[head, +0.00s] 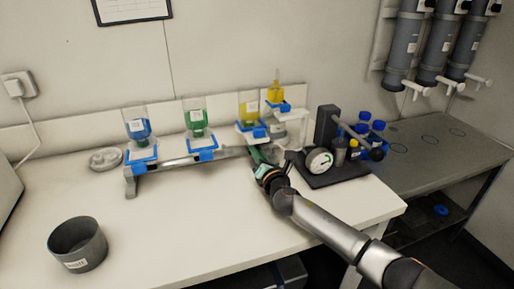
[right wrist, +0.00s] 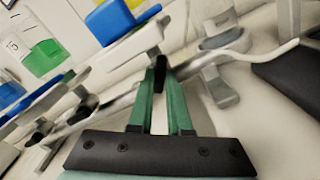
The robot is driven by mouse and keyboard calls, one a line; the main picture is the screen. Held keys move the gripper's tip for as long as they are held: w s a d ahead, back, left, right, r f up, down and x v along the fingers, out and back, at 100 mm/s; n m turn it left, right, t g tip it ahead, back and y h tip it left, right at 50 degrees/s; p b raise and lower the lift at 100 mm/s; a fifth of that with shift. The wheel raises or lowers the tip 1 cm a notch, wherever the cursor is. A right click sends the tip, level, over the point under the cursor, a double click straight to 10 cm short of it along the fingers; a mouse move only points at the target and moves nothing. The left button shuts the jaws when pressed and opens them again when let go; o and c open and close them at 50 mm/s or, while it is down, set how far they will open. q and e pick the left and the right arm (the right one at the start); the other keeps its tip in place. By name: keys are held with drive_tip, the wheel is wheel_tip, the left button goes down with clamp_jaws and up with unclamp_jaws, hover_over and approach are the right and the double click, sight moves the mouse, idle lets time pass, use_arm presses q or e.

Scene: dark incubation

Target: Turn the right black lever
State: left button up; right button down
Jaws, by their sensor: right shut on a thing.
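A metal rail (head: 175,161) on the white bench carries inverted bottles with blue (head: 138,128), green (head: 195,117) and yellow (head: 250,110) liquid. In the right wrist view the right black lever (right wrist: 160,66) sits below a white holder with a blue clip (right wrist: 112,17). My right gripper (right wrist: 160,90), with green fingers, is shut on this lever at their tips. In the head view the right gripper (head: 255,153) reaches under the yellow bottle, and the lever is hidden there. Other black levers (right wrist: 84,112) show further left along the rail. My left gripper is not in view.
A black device with a round gauge (head: 319,161) stands just right of my right gripper. Blue-capped bottles (head: 377,127) stand behind it. A dark grey pot (head: 78,245) is at the front left. The bench's front middle is clear.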

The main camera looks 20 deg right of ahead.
drive_tip(key=n+p, duration=0.2)
drive_tip(key=n, duration=0.2)
drive_tip(key=shift+r, duration=0.1)
drive_tip(key=shift+n+p, duration=0.55)
drive_tip(key=shift+n, duration=0.95)
drive_tip(key=c, duration=0.9)
unclamp_jaws()
drive_tip(key=shift+o, duration=0.2)
drive_tip(key=shift+s, duration=0.1)
drive_tip(key=shift+s+p, duration=0.35)
drive_tip(key=shift+s, duration=0.2)
drive_tip(key=s, duration=0.3)
drive_tip(key=s+p, duration=0.1)
drive_tip(key=s, duration=0.7)
drive_tip(key=shift+s+d, duration=0.15)
drive_tip(key=shift+d, duration=0.1)
